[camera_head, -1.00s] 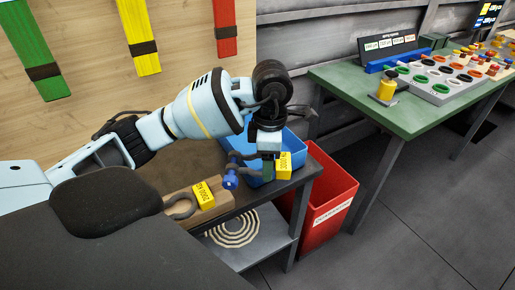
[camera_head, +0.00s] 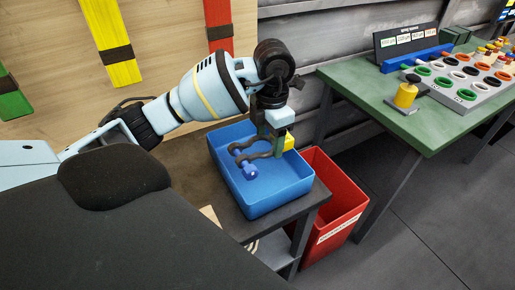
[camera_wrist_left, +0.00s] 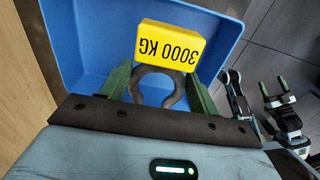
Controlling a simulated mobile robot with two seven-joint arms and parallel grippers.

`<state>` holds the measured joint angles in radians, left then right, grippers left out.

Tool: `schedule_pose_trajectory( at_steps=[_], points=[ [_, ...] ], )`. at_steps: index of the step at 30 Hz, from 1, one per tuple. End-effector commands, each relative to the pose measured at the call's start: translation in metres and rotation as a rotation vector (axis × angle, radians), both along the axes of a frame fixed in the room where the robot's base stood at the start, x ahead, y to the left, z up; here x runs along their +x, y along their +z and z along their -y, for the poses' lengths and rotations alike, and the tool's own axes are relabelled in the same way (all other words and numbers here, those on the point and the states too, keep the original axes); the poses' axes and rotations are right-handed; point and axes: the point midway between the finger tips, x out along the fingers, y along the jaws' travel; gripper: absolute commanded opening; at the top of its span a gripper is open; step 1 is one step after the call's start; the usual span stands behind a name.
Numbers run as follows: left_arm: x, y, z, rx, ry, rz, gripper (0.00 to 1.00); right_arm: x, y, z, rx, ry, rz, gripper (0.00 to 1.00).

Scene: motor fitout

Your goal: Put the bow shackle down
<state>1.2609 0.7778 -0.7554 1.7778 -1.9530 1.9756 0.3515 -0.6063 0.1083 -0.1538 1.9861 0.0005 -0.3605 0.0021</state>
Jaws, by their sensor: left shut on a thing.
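In the left wrist view the green fingers (camera_wrist_left: 157,85) are on both sides of the grey bow (camera_wrist_left: 157,74), with the yellow tag (camera_wrist_left: 170,43) reading 3000 KG in front of the blue bin (camera_wrist_left: 85,45). My right gripper (camera_wrist_left: 275,88) shows there, open and apart from the shackle.
The blue bin stands on a dark bench (camera_head: 195,155). A red bin (camera_head: 335,210) with a white label stands beside the bench.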

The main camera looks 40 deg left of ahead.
Motion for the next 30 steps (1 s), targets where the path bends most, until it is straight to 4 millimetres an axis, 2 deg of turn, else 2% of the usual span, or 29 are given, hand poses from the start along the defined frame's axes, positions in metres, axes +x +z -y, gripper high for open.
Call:
schedule_pose_trajectory(
  at_steps=[4, 13, 23, 30],
  points=[
    [0.0, -0.008, 0.0, -0.001, -0.001, -0.001, 0.19, -0.007, -0.003, 0.002, -0.004, 0.005, -0.013, 0.76],
    [0.0, -0.054, 0.0, 0.0, -0.002, 0.001, 0.19, -0.003, -0.001, 0.002, -0.006, 0.006, -0.004, 0.76],
    [0.0, -0.064, 0.0, 0.0, -0.002, 0.003, 0.19, 0.004, 0.003, 0.002, -0.003, 0.006, 0.01, 0.76],
    [0.0, -0.092, 0.0, 0.0, -0.001, 0.001, 0.19, 0.004, 0.002, 0.001, 0.0, 0.0, 0.009, 0.76]
  ],
)
